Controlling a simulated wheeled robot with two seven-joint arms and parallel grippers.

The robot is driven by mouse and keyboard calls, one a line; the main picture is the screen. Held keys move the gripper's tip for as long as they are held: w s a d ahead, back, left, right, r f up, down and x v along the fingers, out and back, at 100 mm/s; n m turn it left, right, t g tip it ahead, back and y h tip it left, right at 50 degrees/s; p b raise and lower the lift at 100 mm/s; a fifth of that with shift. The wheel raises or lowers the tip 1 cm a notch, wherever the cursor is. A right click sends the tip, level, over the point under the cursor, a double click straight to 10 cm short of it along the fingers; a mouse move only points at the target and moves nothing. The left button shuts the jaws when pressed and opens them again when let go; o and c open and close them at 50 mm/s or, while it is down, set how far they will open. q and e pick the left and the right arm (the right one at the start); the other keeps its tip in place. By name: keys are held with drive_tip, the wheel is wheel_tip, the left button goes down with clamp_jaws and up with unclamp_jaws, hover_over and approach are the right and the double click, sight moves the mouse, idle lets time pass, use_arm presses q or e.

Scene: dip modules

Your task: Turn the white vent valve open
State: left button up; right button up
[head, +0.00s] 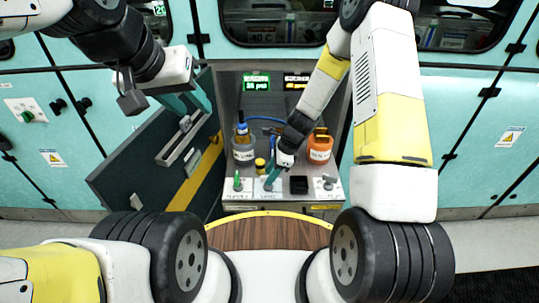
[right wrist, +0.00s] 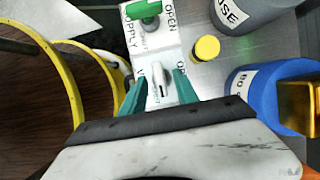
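The white vent valve handle (right wrist: 157,88) stands on a white labelled plate in the right wrist view, upright in the picture, in line with the plate's length. My right gripper (right wrist: 160,84) has its two teal fingers apart, one on each side of the handle, with small gaps visible. In the head view my right gripper (head: 271,178) reaches down to the panel and hides much of that valve. My left gripper (head: 190,104) is at the upper left, above the dark open door (head: 125,180); its finger opening is not clear.
A green supply valve (head: 238,183) is left of the vent valve, and a grey-handled valve (head: 328,184) is to the right, past a black block (head: 299,185). A yellow-capped post (head: 260,164), a grey bottle (head: 243,155) and an orange bottle (head: 320,152) stand behind.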

drive_tip(key=shift+a+f, duration=0.15)
drive_tip(key=shift+f, duration=0.2)
clamp_jaws()
